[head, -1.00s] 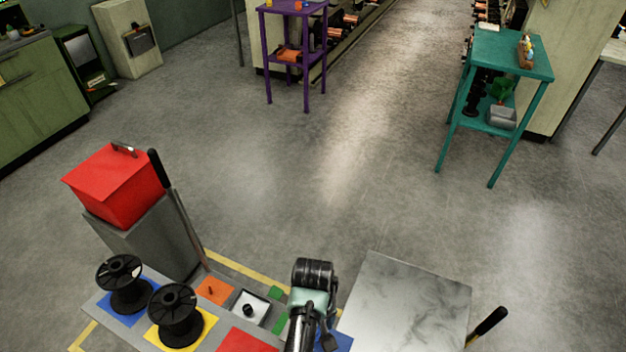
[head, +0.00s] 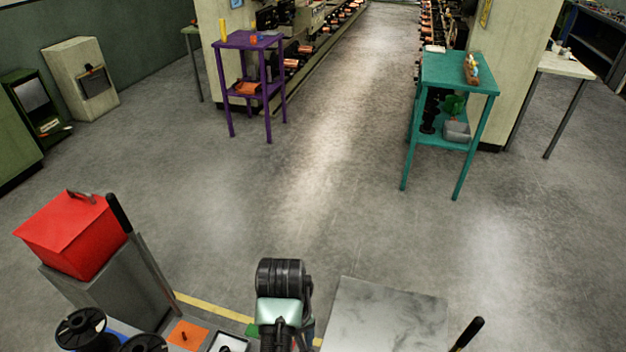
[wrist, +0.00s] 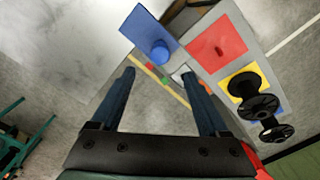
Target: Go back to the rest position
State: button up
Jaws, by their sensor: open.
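My gripper (wrist: 162,105) shows in the wrist view with its two dark fingers spread apart. It is open, with nothing between the fingers. In the head view my arm stands at the bottom centre, and the gripper's fingers are hidden there. Past the fingers in the wrist view lie a blue square (wrist: 148,28) with a blue round piece (wrist: 160,52) on it, a red square (wrist: 220,40) and a yellow square (wrist: 236,78).
A red box (head: 72,236) on a grey stand is at the left. A marbled grey top (head: 388,315) lies to the right of my arm. A purple table (head: 250,42) and a teal table (head: 458,75) stand farther off. The aisle floor (head: 310,185) between them is clear.

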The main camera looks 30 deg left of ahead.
jog(key=w+r+m+t+y, duration=0.25)
jog(key=w+r+t, duration=0.35)
jog(key=w+r, duration=0.6)
jog(key=w+d+r+m+t, duration=0.1)
jog(key=w+d+r+t, duration=0.25)
jog(key=r, duration=0.55)
jog(key=w+d+r+m+t, duration=0.2)
jog(key=w+r+t, duration=0.15)
jog(key=r, duration=0.55)
jog(key=s+d+r+m+t, duration=0.1)
jog(key=s+d+r+t, duration=0.25)
jog(key=r, duration=0.55)
jog(key=s+d+r+m+t, duration=0.1)
jog(key=s+d+r+t, duration=0.2)
jog(key=r, duration=0.6)
jog(key=s+d+r+m+t, duration=0.15)
jog(key=d+r+t, duration=0.25)
jog(key=r, duration=0.5)
jog(key=s+d+r+m+t+h, duration=0.1)
jog(key=s+d+r+t, duration=0.3)
jog(key=s+r, duration=0.4)
jog(key=shift+s+m+h, duration=0.2)
jog(key=shift+m+h, duration=0.1)
jog(key=shift+h, duration=0.45)
